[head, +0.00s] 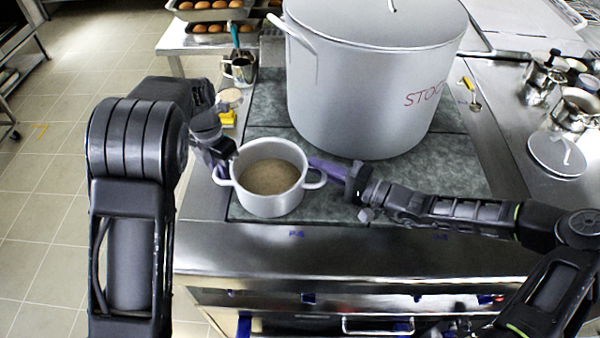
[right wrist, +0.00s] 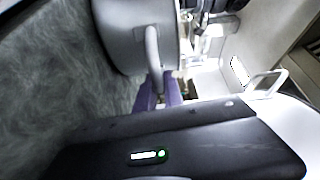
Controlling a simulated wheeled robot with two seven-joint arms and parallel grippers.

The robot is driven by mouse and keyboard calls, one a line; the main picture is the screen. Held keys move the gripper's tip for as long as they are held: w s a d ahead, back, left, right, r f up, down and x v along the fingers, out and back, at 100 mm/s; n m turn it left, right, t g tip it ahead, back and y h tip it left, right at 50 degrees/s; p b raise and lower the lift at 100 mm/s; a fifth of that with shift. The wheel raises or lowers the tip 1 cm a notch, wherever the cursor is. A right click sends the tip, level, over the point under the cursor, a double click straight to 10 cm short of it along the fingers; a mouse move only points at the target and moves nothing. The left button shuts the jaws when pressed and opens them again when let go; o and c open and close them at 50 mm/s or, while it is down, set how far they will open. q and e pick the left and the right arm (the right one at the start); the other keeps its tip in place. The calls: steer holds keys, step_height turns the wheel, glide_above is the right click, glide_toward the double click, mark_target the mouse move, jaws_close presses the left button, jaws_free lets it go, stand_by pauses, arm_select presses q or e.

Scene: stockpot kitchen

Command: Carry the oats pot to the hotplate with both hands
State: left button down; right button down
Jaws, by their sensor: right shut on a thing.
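The oats pot (head: 270,203) is a small light-grey pot with two side handles and brown oats inside. It is upright at the front left of the dark, mottled hotplate surface (head: 335,208); I cannot tell whether it touches it. My right gripper (head: 322,171), with purple fingers, is shut on the pot's right handle. In the right wrist view the fingers (right wrist: 158,92) meet the handle (right wrist: 152,48) beside the pot wall. My left gripper (head: 222,167) is at the pot's left handle; its fingers are mostly hidden by its own wrist.
A large stockpot (head: 350,95) with a lid stands just behind the oats pot. A steel mug (head: 240,70) and a yellow item (head: 228,117) are at the back left. Several small pots (head: 575,105) stand at the right. The steel front edge (head: 350,255) is clear.

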arm_select(q)
steer(key=c, duration=1.7)
jaws_free()
arm_select(e)
steer(key=c, duration=1.8)
jaws_free()
steer(key=shift+f, duration=0.1)
arm_select(q)
steer(key=o, duration=0.3)
arm_select(e)
steer(key=o, duration=0.3)
arm_select(q)
steer(key=shift+o, duration=0.2)
arm_select(e)
steer(key=shift+o, duration=0.2)
arm_select(q)
steer(key=shift+r, duration=0.1)
steer(key=r, duration=1.1)
steer(key=shift+w+a+r, duration=0.2)
steer(key=shift+a+r, duration=0.15)
steer(key=shift+r, duration=0.05)
arm_select(e)
steer(key=shift+s+d, duration=0.1)
steer(key=shift+d, duration=0.05)
steer(key=v, duration=1.1)
steer(key=shift+s+d, duration=0.1)
steer(key=shift+d, duration=0.15)
steer(key=shift+s+d, duration=0.1)
